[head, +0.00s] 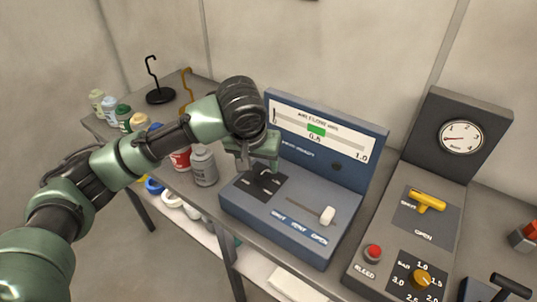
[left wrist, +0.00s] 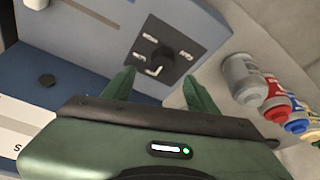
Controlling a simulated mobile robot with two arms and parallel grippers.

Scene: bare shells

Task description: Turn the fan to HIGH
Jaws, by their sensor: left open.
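The fan control looks to be the black knob (left wrist: 163,57) on a dark square plate (left wrist: 160,50) with small white labels around it. The labels appear upside down and too small for me to read surely. In the head view the plate (head: 252,190) is at the left of the blue console (head: 285,218), and my gripper partly covers the knob. My left gripper (head: 266,162) is just above the plate, its fingers open. In the left wrist view its two fingers (left wrist: 160,90) are apart, with the knob beyond and between them. I cannot tell whether they touch it. My right gripper is not in view.
A white-handled slider (head: 327,215) is on the console's right part. A grey panel to the right has a yellow lever (head: 428,201), a red button (head: 373,253) and an orange dial (head: 422,279). A grey can (head: 203,166) stands close left of the console.

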